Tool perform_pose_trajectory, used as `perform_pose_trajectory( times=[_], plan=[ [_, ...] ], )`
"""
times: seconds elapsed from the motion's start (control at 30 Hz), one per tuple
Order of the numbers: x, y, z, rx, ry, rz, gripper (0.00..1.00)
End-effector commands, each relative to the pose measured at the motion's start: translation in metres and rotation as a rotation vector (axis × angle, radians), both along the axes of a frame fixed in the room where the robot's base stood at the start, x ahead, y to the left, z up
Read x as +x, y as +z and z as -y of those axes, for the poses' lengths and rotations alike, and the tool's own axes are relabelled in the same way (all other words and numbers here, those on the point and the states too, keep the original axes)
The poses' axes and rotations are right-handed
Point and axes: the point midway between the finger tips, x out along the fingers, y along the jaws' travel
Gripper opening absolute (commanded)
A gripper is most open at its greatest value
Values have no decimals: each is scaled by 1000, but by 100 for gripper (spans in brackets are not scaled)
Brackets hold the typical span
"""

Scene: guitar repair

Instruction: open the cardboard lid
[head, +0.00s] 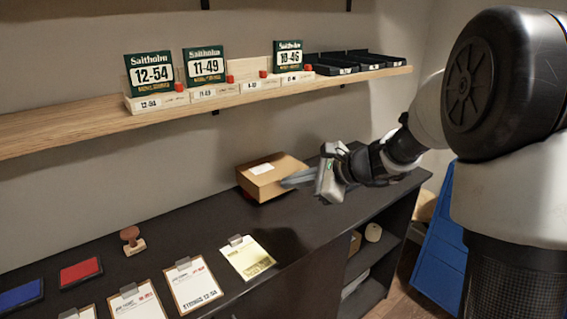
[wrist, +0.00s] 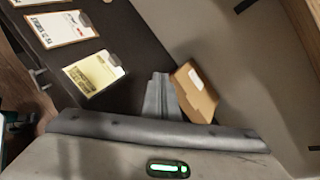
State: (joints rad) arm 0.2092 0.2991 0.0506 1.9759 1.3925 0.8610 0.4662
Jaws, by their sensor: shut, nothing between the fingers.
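A brown cardboard box (head: 262,181) with a white label on its top sits on the dark counter near the wall in the head view. Its lid looks flat and closed. In the wrist view the box (wrist: 199,90) is just right of my fingers. My gripper (head: 286,182) reaches in from the right, with its fingers pointing left at the box's right side. In the wrist view my gripper (wrist: 159,78) has its fingers together and nothing between them. I cannot tell whether the fingertips touch the box.
Several clipboards, one with a yellow sheet (head: 247,257), lie along the counter (head: 200,232). A wooden stamp (head: 132,241), a red pad (head: 81,272) and a blue pad (head: 20,295) are at the left. A wooden shelf (head: 60,130) with string packs and black trays hangs above.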

Motion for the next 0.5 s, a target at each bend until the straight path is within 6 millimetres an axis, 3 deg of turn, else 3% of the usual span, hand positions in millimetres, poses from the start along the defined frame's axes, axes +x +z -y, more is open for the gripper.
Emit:
perform_pose_trajectory(
  times=[0.03,0.2,0.33,0.5],
  plan=[
    [28,-42,12,104,-101,-59,0],
    [95,-109,50,386,-381,-184,0],
    [118,-136,71,500,-497,-230,0],
    [131,-145,73,539,-534,-243,0]
  ],
)
